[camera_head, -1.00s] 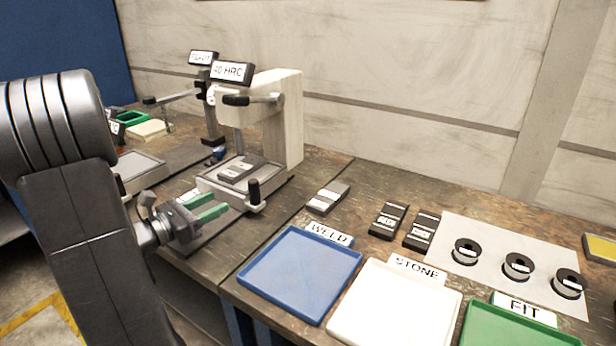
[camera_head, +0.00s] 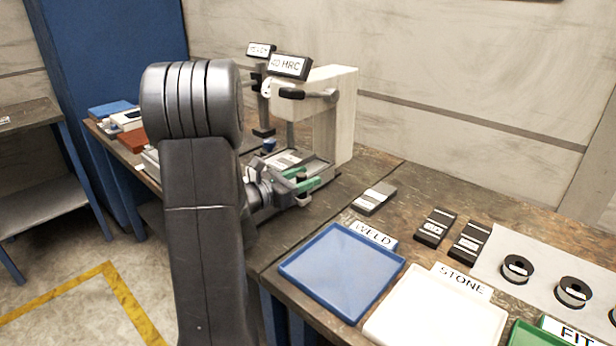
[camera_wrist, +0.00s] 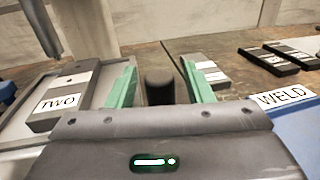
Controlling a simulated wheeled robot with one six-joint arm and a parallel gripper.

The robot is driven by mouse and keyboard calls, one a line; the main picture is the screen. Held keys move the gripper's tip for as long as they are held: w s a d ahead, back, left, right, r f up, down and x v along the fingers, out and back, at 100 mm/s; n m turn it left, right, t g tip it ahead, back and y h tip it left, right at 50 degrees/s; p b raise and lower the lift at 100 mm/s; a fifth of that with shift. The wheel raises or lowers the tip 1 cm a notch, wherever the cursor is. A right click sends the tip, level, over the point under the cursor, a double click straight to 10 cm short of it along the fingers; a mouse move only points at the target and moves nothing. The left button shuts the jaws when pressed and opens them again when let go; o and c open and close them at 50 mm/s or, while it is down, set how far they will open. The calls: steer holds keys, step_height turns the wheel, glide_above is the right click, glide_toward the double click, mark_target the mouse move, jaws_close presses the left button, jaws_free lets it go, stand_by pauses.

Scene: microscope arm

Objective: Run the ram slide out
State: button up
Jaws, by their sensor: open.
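The hardness tester (camera_head: 333,115) with the "40 HRC" sign stands on the bench. Its slide (camera_head: 322,166) is at the base, under the press, partly hidden by my gripper. It also shows in the wrist view (camera_wrist: 22,128). A grey block marked TWO (camera_wrist: 70,92) lies on it. An upright black knob (camera_wrist: 158,86) stands at the slide's edge. My gripper (camera_head: 306,179) is open, its green fingers on either side of the knob. In the wrist view the gripper (camera_wrist: 158,82) shows gaps between knob and fingers.
A blue WELD tray (camera_head: 341,272), a white STONE tray (camera_head: 436,310) and a green tray (camera_head: 530,335) line the bench front. Grey and black blocks (camera_head: 374,198) lie behind them. A second instrument (camera_head: 262,90) stands behind the tester.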

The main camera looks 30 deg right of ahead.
steer(key=shift+w+d, duration=0.15)
steer(key=shift+d, duration=0.6)
steer(key=shift+c, duration=0.5)
jaws_close()
steer(key=s+a, duration=0.2)
steer(key=a, duration=0.3)
steer(key=s+a, duration=0.2)
steer(key=a, duration=0.4)
steer(key=s+a, duration=0.2)
steer(key=a, duration=0.3)
steer(key=shift+s+a+b, duration=0.15)
steer(key=shift+s+b, duration=0.2)
steer(key=shift+b, duration=0.05)
steer(key=shift+s+a, duration=0.15)
steer(key=shift+a, duration=0.1)
steer(key=shift+f, duration=0.1)
steer(key=shift+c, duration=1.3)
jaws_free()
steer(key=o, duration=0.4)
steer(key=shift+a, duration=0.2)
steer(key=shift+c, duration=0.2)
